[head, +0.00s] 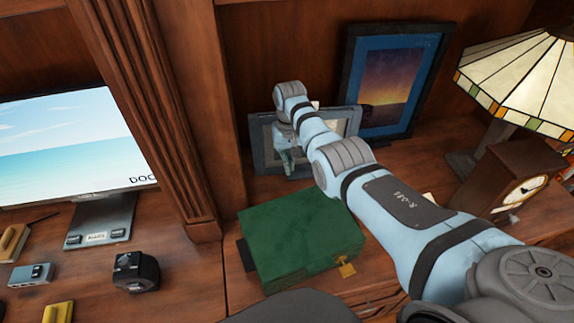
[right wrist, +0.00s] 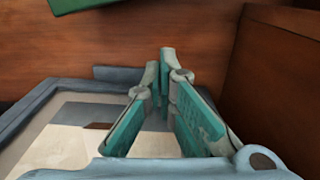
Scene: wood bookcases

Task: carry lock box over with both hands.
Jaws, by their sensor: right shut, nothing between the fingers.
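The green lock box (head: 300,238) with a brass clasp on its front rests on the wooden shelf top, in the middle of the head view. Its green edge also shows at the top left of the right wrist view (right wrist: 88,4). My right arm reaches in from the right, passing behind the box. My right gripper (head: 288,160) points down behind the box, in front of the small grey picture frame, apart from the box. In the right wrist view its teal fingers (right wrist: 166,75) are together with nothing held. My left gripper is out of view.
The small grey frame (head: 262,135) and a larger dark-framed picture (head: 385,80) stand behind. A wooden clock (head: 510,175) and a stained-glass lamp (head: 520,75) are at right. A wooden pillar (head: 155,110) separates the monitor (head: 75,140) at left.

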